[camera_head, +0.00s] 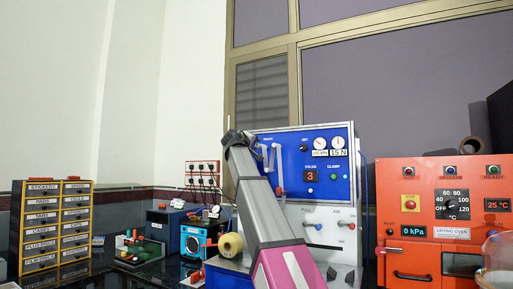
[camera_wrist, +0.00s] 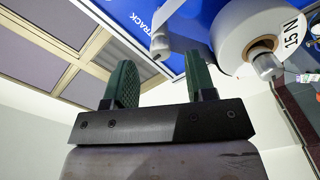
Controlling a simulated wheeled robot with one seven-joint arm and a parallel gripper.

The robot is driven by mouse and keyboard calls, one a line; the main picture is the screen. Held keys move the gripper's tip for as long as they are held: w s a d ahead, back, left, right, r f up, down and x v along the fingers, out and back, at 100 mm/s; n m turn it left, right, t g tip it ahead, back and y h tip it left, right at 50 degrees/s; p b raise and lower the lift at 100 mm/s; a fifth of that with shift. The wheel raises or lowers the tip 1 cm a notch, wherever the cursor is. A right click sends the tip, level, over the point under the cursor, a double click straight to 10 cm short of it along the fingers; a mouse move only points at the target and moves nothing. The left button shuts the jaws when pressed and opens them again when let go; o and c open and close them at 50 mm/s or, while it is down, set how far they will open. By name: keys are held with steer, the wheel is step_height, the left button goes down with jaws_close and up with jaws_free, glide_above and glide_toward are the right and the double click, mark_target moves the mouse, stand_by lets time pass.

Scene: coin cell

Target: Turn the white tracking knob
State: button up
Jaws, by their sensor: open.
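The white tracking knob (camera_wrist: 160,40) shows in the wrist view as a small white part on the blue panel, beside the printed word TRACK. My gripper (camera_wrist: 158,70) has two green pads standing well apart with nothing between them. The knob appears just beyond the gap between the fingertips; I see no contact, and the exact distance is unclear. In the head view my gripper (camera_head: 238,140) is a dark shape at the left edge of the blue panel (camera_head: 345,183). My arm hides part of the machine, and I cannot clearly make out the knob there.
A large white roll-like part (camera_wrist: 238,38) with a metal end sits right of the fingers in the wrist view. An orange drying oven (camera_head: 440,220) stands at right. A drawer cabinet (camera_head: 55,225) and a blue box with a round front (camera_head: 195,240) stand at left.

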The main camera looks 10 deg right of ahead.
steer(key=v, duration=0.7)
stand_by(0.4)
